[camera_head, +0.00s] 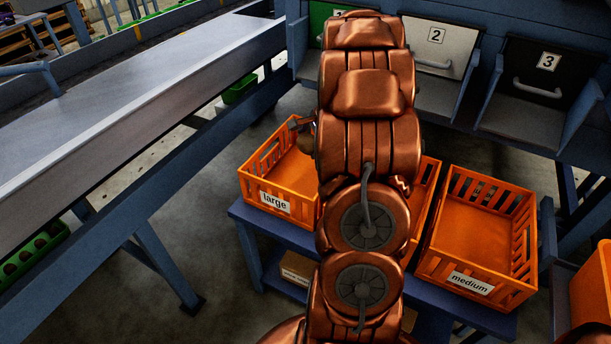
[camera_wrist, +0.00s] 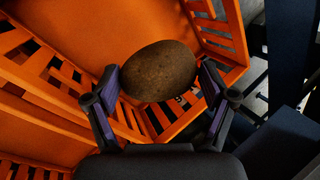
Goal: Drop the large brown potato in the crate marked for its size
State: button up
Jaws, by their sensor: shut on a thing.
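The large brown potato (camera_wrist: 160,70) is held between the two fingertips of my gripper (camera_wrist: 160,82) in the wrist view. My gripper is shut on it, above an orange slatted crate wall (camera_wrist: 160,118). A label partly shows behind the potato, but I cannot read it whole. In the head view my gripper (camera_head: 301,123) is mostly hidden by my copper arm, near the back right of the orange crate marked "large" (camera_head: 247,187). The visible floor of that crate looks bare.
An orange crate marked "medium" (camera_head: 430,262) stands at right on the blue table (camera_head: 247,214). Another orange crate (camera_head: 431,180) between them is mostly behind my arm. Numbered bins (camera_head: 440,50) stand behind. A long conveyor (camera_head: 130,110) runs at left.

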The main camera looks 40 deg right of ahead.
jog(key=shift+f+b, duration=0.3)
jog(key=shift+f, duration=0.45)
jog(key=o, duration=1.1)
jog(key=shift+r, duration=0.15)
jog(key=v, duration=1.2)
